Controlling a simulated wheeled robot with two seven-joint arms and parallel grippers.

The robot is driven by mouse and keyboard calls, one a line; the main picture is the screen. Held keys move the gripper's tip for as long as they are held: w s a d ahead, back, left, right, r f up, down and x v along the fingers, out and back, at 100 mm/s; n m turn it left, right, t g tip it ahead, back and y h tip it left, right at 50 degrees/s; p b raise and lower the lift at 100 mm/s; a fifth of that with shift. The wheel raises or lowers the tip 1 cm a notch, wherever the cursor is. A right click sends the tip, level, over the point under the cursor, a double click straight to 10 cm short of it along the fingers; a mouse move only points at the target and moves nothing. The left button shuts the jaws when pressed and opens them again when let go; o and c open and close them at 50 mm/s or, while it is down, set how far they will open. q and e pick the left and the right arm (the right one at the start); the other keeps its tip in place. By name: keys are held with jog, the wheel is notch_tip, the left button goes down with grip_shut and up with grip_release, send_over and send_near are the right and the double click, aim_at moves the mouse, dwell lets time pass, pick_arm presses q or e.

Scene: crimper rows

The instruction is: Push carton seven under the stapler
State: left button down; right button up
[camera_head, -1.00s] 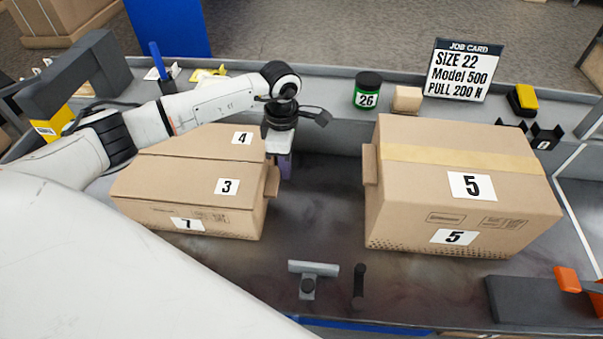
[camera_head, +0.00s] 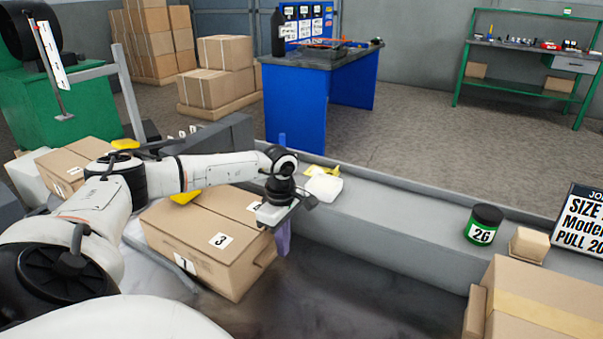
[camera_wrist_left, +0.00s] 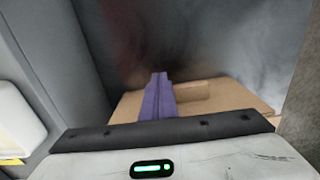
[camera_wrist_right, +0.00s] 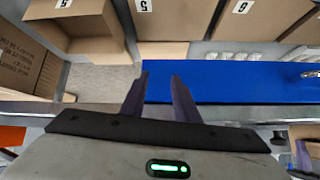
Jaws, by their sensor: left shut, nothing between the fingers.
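Carton seven (camera_head: 205,245) is a closed brown box on the grey bench, left of centre in the head view. A dark grey frame (camera_head: 222,140) behind my left arm may be the stapler, partly hidden. My right gripper (camera_wrist_right: 160,85) is open and empty.
Carton five (camera_head: 545,305) stands at the lower right. A black-and-green jar (camera_head: 484,224), a small tan block (camera_head: 529,243) and a job card (camera_head: 580,222) stand on the back ledge. Another carton (camera_head: 68,168) is at the far left. Bare bench lies between the cartons.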

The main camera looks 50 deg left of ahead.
dwell(0.4)
pick_arm(q)
jog(key=shift+w+d, duration=0.1)
jog(key=shift+d, duration=0.25)
jog(key=d, duration=0.1)
jog(key=w+d+p, duration=0.1)
jog(key=d, duration=0.1)
jog(key=shift+r+p, duration=0.15)
jog(key=shift+p, duration=0.15)
notch_tip(320, 180, up, 10)
jog(key=shift+f, duration=0.2)
